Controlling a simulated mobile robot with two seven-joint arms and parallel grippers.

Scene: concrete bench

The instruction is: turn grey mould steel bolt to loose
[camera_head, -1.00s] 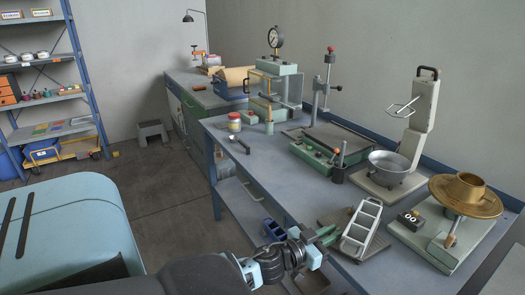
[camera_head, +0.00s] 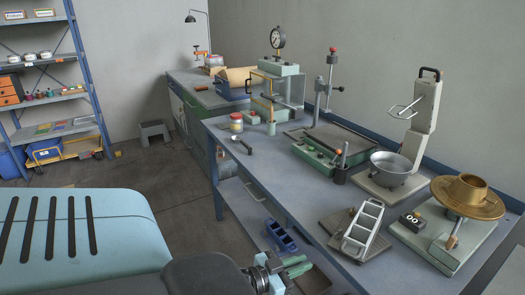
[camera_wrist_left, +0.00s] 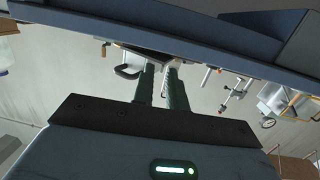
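The grey mould (camera_head: 347,240) is an open metal frame with several compartments, on a dark base plate (camera_head: 330,222) at the bench's near edge. Its steel bolt is too small to make out for certain. My left gripper (camera_head: 300,266) is below and left of the mould in the head view, apart from it, at the bench's front edge. Its two green fingers show a gap with nothing between them; they also show in the left wrist view (camera_wrist_left: 162,80). My right gripper is not in view.
A grey bowl (camera_head: 391,170) on a stand, a small black counter box (camera_head: 412,222) and a brass-coloured round table (camera_head: 467,205) stand right of the mould. A blue container (camera_head: 281,236) sits on the lower shelf. The bench's middle front (camera_head: 275,175) is clear.

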